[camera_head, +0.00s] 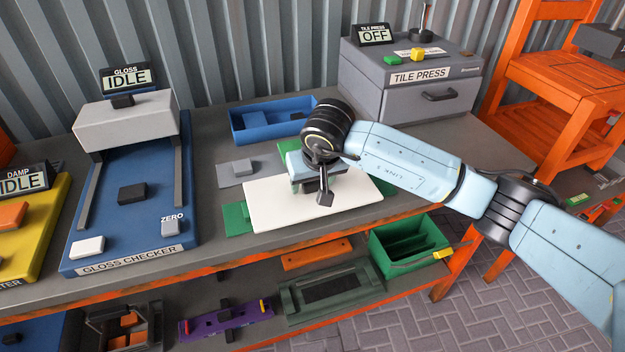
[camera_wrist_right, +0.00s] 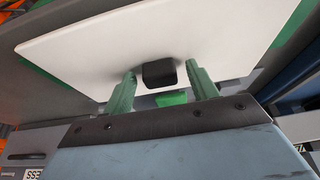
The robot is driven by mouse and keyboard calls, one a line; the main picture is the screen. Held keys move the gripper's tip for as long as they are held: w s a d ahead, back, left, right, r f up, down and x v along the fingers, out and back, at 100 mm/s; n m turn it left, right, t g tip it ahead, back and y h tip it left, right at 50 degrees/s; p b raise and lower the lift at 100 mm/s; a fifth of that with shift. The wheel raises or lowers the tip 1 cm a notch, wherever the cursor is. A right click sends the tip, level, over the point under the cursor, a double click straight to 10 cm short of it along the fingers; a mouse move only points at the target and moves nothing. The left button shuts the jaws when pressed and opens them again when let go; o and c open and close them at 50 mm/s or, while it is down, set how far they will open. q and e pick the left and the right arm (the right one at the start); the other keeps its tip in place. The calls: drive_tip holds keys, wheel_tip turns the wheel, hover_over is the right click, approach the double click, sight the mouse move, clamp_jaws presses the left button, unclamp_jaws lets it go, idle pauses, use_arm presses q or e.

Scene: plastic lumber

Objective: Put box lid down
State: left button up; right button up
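The white flat box lid (camera_head: 285,212) with a black knob lies on the workbench at the front middle, over green and grey pieces. In the right wrist view the lid (camera_wrist_right: 85,55) shows its black knob (camera_wrist_right: 160,74). My right gripper (camera_head: 318,187) is over the lid, coming in from the right. In the right wrist view its two green fingers (camera_wrist_right: 160,88) stand on either side of the knob, with a gap on each side. A small green piece (camera_wrist_right: 172,98) shows between the fingers. My left gripper is not in view.
A grey tile press (camera_head: 410,95) stands behind at right, and a blue gloss checker (camera_head: 130,225) at left. A blue tray (camera_head: 240,135) is behind the lid. Below the front edge, a lower shelf holds a green bin (camera_head: 385,262) and several fixtures.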

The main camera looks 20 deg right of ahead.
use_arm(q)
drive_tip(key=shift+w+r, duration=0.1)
use_arm(e)
drive_tip(key=shift+r, duration=0.1)
drive_tip(key=shift+r, duration=0.2)
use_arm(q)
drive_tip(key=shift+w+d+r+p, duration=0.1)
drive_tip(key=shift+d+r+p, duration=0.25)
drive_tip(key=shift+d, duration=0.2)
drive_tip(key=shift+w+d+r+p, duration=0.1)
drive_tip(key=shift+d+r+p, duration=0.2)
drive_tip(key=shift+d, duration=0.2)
use_arm(e)
drive_tip(key=v, duration=1.1)
drive_tip(key=shift+s+r, duration=0.25)
drive_tip(key=shift+r, duration=0.05)
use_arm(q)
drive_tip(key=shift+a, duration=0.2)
